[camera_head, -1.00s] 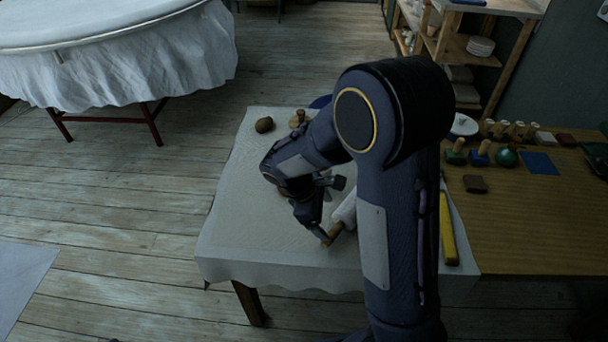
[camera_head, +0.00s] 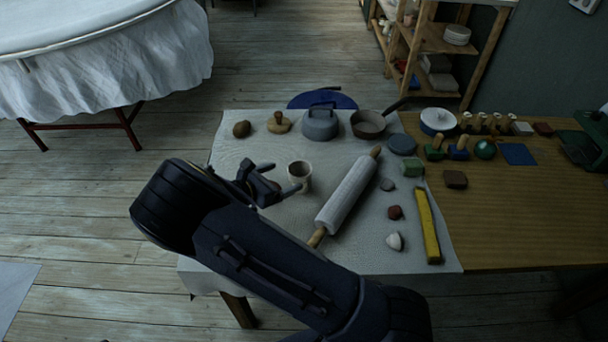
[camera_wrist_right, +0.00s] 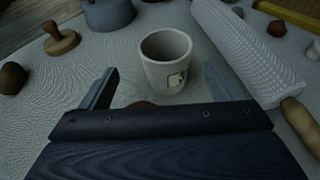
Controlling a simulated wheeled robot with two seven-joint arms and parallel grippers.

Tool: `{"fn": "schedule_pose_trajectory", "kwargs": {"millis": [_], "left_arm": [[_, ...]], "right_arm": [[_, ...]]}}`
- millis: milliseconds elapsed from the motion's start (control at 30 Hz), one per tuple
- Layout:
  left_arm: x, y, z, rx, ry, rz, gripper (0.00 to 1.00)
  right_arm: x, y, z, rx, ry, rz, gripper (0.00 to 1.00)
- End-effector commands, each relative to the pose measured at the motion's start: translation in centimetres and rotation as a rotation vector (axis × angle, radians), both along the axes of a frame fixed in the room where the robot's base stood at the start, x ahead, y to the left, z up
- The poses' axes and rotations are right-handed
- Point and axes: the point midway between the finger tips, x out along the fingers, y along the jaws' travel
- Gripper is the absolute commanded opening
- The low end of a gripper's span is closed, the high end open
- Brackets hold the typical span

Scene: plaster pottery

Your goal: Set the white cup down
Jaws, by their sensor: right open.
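The white cup (camera_head: 300,174) stands upright on the cloth-covered table (camera_head: 270,240), left of the rolling pin. In the right wrist view the cup (camera_wrist_right: 166,60) shows its open rim and a small dark mark on its side. My right gripper (camera_head: 281,178) is open. Its fingers (camera_wrist_right: 160,85) point toward the cup, which is just beyond or between the fingertips; I cannot tell if they touch it. My left gripper is not in view.
The rolling pin (camera_head: 347,192) lies close to the cup's right. Behind stand a grey lidded pot (camera_head: 320,124), a pan (camera_head: 368,125), a wooden knob tool (camera_head: 279,123) and a brown lump (camera_head: 242,129). A yellow level (camera_head: 428,228) lies at right.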

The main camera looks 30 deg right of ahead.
Motion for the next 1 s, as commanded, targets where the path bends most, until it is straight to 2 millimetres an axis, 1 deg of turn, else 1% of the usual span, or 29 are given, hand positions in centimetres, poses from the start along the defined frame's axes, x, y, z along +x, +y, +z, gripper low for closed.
{"fn": "schedule_pose_trajectory", "kwargs": {"millis": [267, 400, 500, 633, 833, 867, 1000], "left_arm": [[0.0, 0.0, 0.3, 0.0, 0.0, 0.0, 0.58], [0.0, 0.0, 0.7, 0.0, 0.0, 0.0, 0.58], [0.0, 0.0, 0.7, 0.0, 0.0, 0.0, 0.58], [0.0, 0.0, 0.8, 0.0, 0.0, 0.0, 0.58], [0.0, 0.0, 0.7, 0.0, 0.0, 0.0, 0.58], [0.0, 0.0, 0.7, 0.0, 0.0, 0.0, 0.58], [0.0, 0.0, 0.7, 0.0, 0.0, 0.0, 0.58]], "right_arm": [[0.4, -3.0, -1.2, -0.002, 0.003, -0.002, 0.86], [0.3, -5.0, -2.1, -0.002, 0.003, -0.004, 0.86], [0.7, -6.2, -2.6, 0.0, 0.001, -0.003, 0.86], [0.9, -6.8, -2.9, 0.001, 0.0, -0.002, 0.86], [0.9, -6.9, -2.9, 0.002, -0.001, -0.002, 0.86], [0.9, -6.9, -2.9, 0.002, -0.001, -0.002, 0.83], [0.9, -6.9, -2.9, 0.002, -0.001, -0.002, 0.65]]}}
